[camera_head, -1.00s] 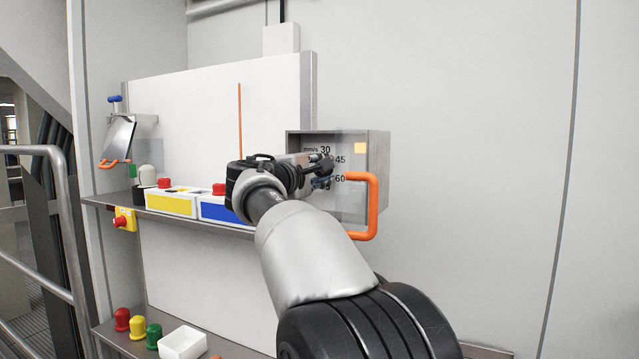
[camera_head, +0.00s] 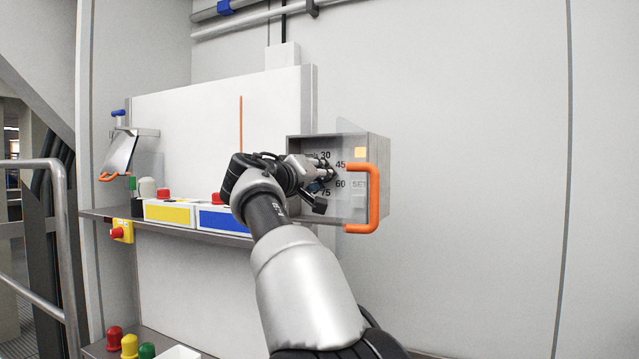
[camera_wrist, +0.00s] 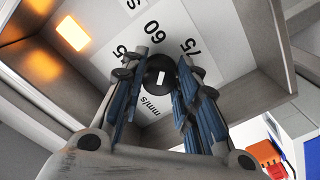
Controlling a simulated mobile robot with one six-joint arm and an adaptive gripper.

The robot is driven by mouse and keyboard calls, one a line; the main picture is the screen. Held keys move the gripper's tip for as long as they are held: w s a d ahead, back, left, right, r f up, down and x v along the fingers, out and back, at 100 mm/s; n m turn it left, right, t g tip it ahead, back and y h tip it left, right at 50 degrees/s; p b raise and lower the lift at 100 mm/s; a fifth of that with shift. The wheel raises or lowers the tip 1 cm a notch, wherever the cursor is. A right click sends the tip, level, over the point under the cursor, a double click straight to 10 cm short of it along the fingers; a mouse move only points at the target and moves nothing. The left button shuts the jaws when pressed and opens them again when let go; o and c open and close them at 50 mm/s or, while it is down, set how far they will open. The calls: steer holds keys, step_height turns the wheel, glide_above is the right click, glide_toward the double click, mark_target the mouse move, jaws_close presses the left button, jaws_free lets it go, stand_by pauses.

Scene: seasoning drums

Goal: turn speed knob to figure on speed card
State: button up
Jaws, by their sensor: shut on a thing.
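The speed knob (camera_wrist: 158,74) is a dark round disc with a white mark, on a white dial face marked 45, 60 and 75 in the wrist view. My gripper (camera_wrist: 158,84) has its blue-grey fingers on both sides of the knob, closed on it. Which figure the mark points at I cannot tell. In the head view my gripper (camera_head: 324,176) reaches into the grey dial box (camera_head: 378,150), and my fingers hide the knob. The dial shows 30, 45, 60 and 75 there. I cannot make out a readable speed card.
A clear cover with an orange handle (camera_head: 374,200) stands at the box's right front, close to my gripper. An amber lamp (camera_wrist: 72,33) glows inside the box. Yellow (camera_head: 170,211) and blue (camera_head: 222,219) button boxes stand on the shelf to the left. A tilted plate (camera_head: 121,152) hangs further left.

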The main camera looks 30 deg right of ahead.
steer(key=m+b, duration=0.1)
steer(key=m, duration=0.3)
steer(key=shift+f+m, duration=0.1)
steer(key=shift+m, duration=0.2)
steer(key=shift+w+m+b, duration=0.1)
steer(key=shift+m+b, duration=0.25)
steer(key=shift+m, duration=1.55)
steer(key=o, duration=1.1)
steer(key=shift+a, duration=0.15)
steer(key=v, duration=1.2)
